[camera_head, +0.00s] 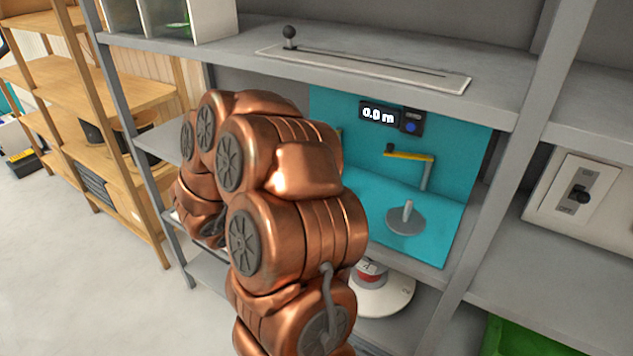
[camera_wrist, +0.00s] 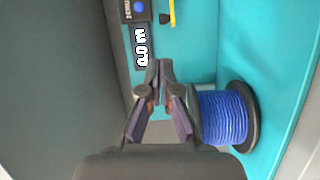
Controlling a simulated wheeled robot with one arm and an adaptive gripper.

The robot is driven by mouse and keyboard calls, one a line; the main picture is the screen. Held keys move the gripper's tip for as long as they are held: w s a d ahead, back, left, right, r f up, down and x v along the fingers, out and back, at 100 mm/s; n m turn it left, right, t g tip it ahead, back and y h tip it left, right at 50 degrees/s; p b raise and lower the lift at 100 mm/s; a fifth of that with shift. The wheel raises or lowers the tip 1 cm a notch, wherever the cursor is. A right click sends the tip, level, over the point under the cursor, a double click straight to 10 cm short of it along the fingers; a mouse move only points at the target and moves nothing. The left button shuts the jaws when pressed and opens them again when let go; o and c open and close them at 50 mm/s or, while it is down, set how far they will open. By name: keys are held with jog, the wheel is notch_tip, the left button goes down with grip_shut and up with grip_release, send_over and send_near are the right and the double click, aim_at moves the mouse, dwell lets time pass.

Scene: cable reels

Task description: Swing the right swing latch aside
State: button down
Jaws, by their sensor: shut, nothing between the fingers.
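The right swing latch (camera_head: 412,156) is a yellow bar with a dark knob at its left end, on the teal back panel. It lies roughly level above an empty grey spindle disc (camera_head: 405,220). In the wrist view, part of a yellow bar (camera_wrist: 171,8) with a dark end shows at the top edge. My gripper (camera_wrist: 159,72) is shut and empty, pointing at the teal panel beside the display, apart from the latch. In the head view my copper arm hides the gripper and most of the left side of the bay.
A display reading 0.0 m (camera_head: 379,115) with a blue button is above the latch. A blue cable reel (camera_wrist: 225,118) stands to the right of my fingers in the wrist view. A grey shelf (camera_head: 400,65) overhangs the bay, and a shelf upright (camera_head: 510,150) borders its right.

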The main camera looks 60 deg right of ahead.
jog(key=shift+b+v, duration=0.3)
jog(key=shift+v, duration=1.05)
